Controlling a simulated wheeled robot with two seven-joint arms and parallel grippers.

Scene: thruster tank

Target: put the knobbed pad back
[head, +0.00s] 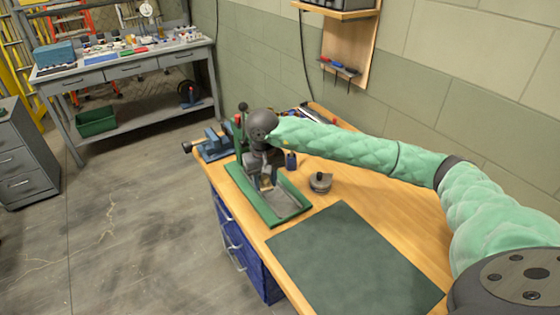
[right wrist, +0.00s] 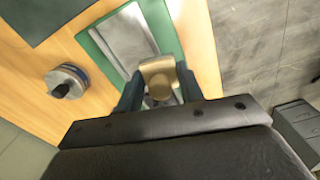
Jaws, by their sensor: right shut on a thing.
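My right gripper (head: 266,178) is pointed down over a green-edged base with a grey metal plate (head: 292,207). In the right wrist view its fingers (right wrist: 158,92) are shut on a small tan, brass-like piece (right wrist: 158,70), with the grey plate (right wrist: 128,38) below and beyond it. I cannot tell whether the piece touches the plate. A round grey disc with a dark knob on top (head: 320,182) stands upright on the wooden bench to the right of the base. It also shows in the right wrist view (right wrist: 67,81), apart from my gripper. My left gripper is out of view.
A dark green mat (head: 350,262) lies bare at the bench's front. A green upright with a red-tipped lever (head: 243,120) and a blue vise (head: 214,145) stand behind and left of my gripper.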

